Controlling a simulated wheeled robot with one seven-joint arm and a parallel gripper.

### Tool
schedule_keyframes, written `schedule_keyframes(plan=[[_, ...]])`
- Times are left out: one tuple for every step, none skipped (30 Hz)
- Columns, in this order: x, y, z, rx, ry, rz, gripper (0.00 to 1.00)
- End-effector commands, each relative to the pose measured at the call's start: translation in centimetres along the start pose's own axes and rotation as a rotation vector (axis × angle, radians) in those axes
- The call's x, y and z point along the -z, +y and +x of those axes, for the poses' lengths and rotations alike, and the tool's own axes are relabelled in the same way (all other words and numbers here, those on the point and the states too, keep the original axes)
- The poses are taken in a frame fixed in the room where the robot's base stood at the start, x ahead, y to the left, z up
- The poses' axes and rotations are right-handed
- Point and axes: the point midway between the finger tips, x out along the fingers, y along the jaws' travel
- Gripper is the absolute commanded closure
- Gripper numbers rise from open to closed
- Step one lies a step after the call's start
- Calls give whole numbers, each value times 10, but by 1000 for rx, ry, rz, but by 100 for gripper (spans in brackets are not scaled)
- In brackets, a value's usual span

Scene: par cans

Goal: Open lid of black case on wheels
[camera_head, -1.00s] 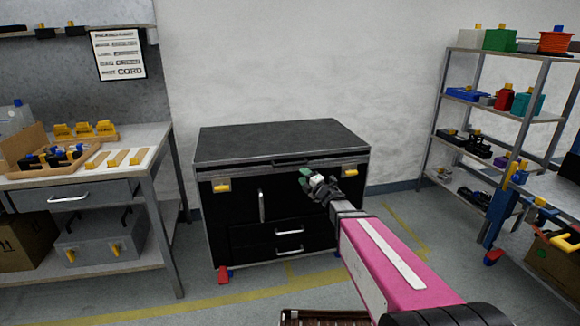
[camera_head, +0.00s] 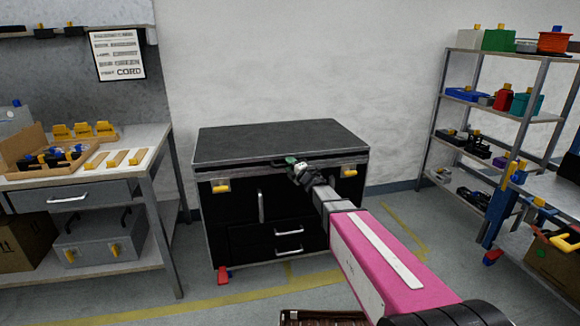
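The black case on wheels (camera_head: 235,205) stands against the far wall, with yellow latches at its front left and front right. Its flat dark lid (camera_head: 280,142) is down. A dark handle (camera_head: 276,163) runs along the lid's front edge at the middle. My gripper (camera_head: 291,161) is at the right part of this handle, reached from the lower right by my pink arm. The fingertips overlap the handle in the picture; whether they touch or grip it is too small to tell.
A workbench (camera_head: 145,140) with trays and a grey case stands at the left. A metal shelf (camera_head: 540,115) with boxes stands at the right, beside another bench (camera_head: 530,225). Open floor with yellow lines lies in front of the black case.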

Motion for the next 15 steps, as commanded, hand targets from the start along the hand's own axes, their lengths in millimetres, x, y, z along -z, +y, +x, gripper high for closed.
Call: schedule_keyframes(plan=[[0, 0, 0, 0, 0, 0, 80], [0, 0, 0, 0, 0, 0, 89], [0, 0, 0, 0, 0, 0, 100], [0, 0, 0, 0, 0, 0, 100], [0, 0, 0, 0, 0, 0, 100], [0, 0, 0, 0, 0, 0, 100], [0, 0, 0, 0, 0, 0, 100], [0, 0, 0, 0, 0, 0, 100], [0, 1, 0, 0, 0, 0, 100], [0, 2, 0, 0, 0, 0, 100], [0, 3, 0, -1, 0, -1, 100], [-1, 6, 1, -1, 0, -1, 100], [-1, 8, 2, -1, 0, -1, 100], [-1, 11, 2, -1, 0, -1, 100], [-2, 15, 3, -2, 1, -1, 100]])
